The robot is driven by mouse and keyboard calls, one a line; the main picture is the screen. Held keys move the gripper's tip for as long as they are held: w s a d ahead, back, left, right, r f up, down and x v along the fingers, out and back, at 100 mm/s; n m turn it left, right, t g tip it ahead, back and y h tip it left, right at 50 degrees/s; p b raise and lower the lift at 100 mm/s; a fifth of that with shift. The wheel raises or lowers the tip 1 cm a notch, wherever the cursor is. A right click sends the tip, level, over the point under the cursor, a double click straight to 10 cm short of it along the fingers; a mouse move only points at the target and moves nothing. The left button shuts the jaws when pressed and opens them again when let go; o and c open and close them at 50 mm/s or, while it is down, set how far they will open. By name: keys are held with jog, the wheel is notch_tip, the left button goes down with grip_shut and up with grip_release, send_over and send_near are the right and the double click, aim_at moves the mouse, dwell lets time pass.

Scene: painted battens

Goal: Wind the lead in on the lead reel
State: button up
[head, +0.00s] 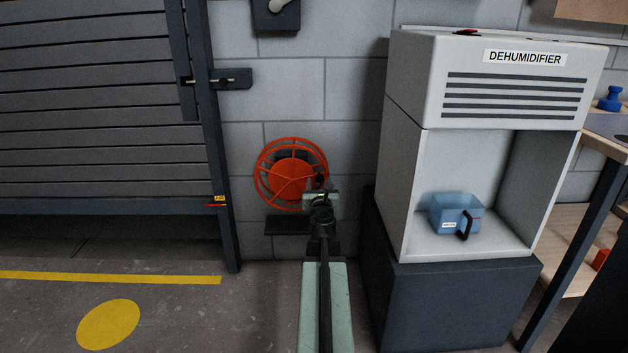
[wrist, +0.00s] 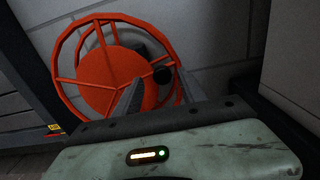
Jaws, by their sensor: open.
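The lead reel (head: 284,174) is an orange-red spoked wheel on the block wall, left of the dehumidifier. It also shows in the wrist view (wrist: 105,80), with a solid round hub. A dark round knob (wrist: 162,74) shows at the right part of the reel. My gripper (head: 322,188) is in front of the reel's right edge. In the wrist view my gripper (wrist: 160,92) is open, with its two fingers pointing at the reel, one on either side below the knob. I cannot tell if they touch it. No lead can be made out.
The dehumidifier (head: 494,90) stands on a dark plinth (head: 450,300) close on the right, with a blue bucket (head: 456,213) inside. A slatted shutter (head: 100,110) with a dark post is on the left. A dark ledge (head: 287,226) sits under the reel. Floor at left is clear.

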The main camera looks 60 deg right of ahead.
aim_at(319, 180)
jog(key=x, duration=0.3)
jog(key=shift+d, duration=0.45)
jog(key=shift+a, duration=0.1)
grip_shut()
jog(key=shift+w, duration=0.1)
dwell(0.7)
